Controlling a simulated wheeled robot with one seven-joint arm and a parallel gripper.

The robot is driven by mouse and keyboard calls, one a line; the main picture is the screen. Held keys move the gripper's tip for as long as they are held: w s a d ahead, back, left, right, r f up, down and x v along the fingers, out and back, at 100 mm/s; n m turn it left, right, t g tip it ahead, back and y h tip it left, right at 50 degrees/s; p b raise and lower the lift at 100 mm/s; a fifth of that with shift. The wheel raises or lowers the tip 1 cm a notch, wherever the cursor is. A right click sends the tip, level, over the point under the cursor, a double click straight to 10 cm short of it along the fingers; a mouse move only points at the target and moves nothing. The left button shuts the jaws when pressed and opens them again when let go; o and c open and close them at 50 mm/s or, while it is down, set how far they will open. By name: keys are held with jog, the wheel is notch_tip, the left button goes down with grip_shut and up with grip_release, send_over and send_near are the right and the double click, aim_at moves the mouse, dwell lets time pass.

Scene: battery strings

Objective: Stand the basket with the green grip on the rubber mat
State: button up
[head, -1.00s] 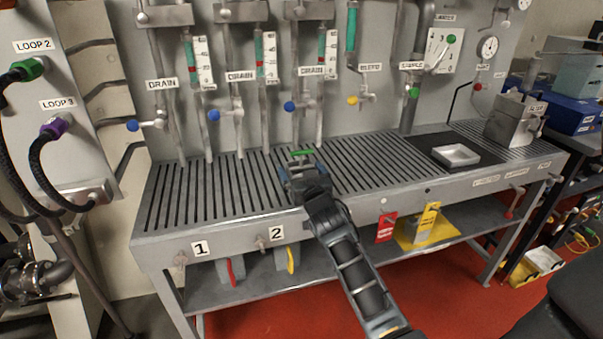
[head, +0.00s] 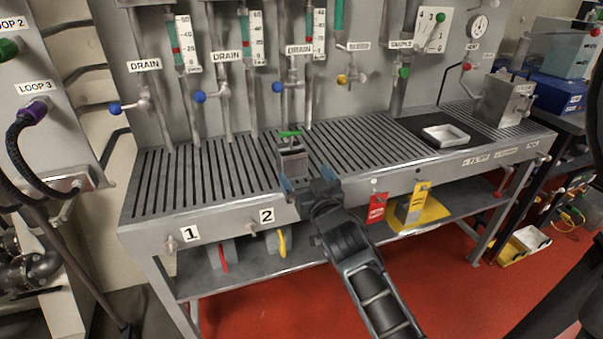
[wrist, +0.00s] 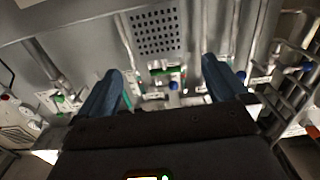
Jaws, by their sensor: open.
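The basket (head: 291,160) is a small grey box with a green grip (head: 290,134) on top. It stands upright on the slotted bench top, near the middle. In the wrist view its perforated side (wrist: 157,32) and green grip (wrist: 162,71) show between the fingers. My gripper (head: 305,178) is open and empty, just in front of the basket at the bench's front edge, apart from the grip. The black rubber mat (head: 412,124) lies on the bench to the right. The basket's lower front is partly hidden by my gripper.
A shallow white tray (head: 446,135) stands on the mat and takes up part of it. A metal filter box (head: 506,101) stands right of the mat. Pipes and valves with blue knobs (head: 277,87) hang behind the basket. The slats between basket and mat are clear.

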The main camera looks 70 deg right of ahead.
jog(key=s+a+f+n+t+y, duration=0.1)
jog(key=s+a+n+y, duration=0.1)
jog(key=a, duration=0.6)
jog(key=s+a+f+n+t+y, duration=0.1)
jog(key=s+a+y, duration=0.1)
jog(key=a, duration=0.5)
jog(key=s+a+f+n+t+y, duration=0.1)
jog(key=s+a+f+n+y, duration=0.15)
jog(key=a, duration=0.55)
jog(key=s+a+r+n+y, duration=0.2)
jog(key=s+a+r+y, duration=0.2)
jog(key=s+a, duration=0.25)
jog(key=s+a+r+n+y, duration=0.3)
jog(key=s+a, duration=0.2)
jog(key=s, duration=0.3)
jog(key=w+d+f+m+h+b, duration=0.1)
jog(key=w+d+f+m+h, duration=0.4)
jog(key=w, duration=0.5)
jog(key=m+g+h+b, duration=0.25)
jog(key=m+h, duration=0.35)
jog(key=h, duration=0.3)
send_near(291, 154)
jog(key=shift+n+g+y, duration=0.25)
jog(key=x, duration=0.2)
jog(key=f+x, duration=0.1)
jog(key=x, duration=0.2)
jog(key=shift+s+d+p, duration=0.2)
jog(key=shift+p, duration=0.15)
jog(key=shift+p+x, duration=0.6)
jog(key=shift+x, duration=3.3)
